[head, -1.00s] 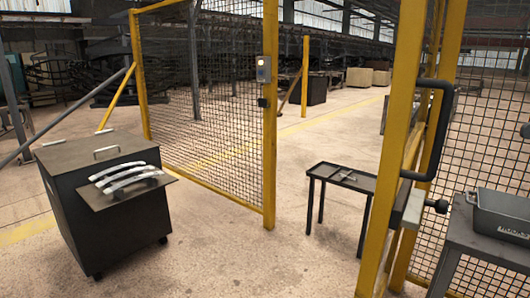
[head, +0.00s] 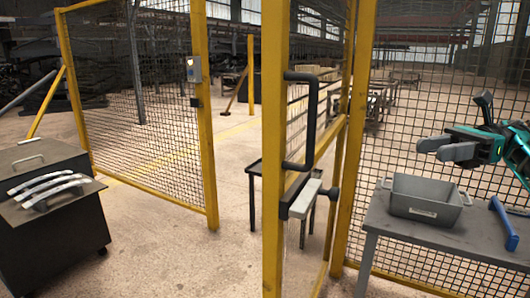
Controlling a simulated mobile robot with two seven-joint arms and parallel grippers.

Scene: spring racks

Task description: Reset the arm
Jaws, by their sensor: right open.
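My right gripper (head: 470,124) comes in from the right edge of the head view, teal and dark grey. Its fingers are spread apart with nothing between them. It is above and to the right of a grey bin (head: 425,201), apart from it. My left gripper is not in view.
The bin and a blue-handled tool (head: 503,222) are on a grey table (head: 400,224) at the right. A yellow-framed mesh gate with a black handle (head: 301,121) stands open mid-view. A dark cabinet (head: 60,235) with curved metal bars (head: 45,190) is at the left. Floor between is clear.

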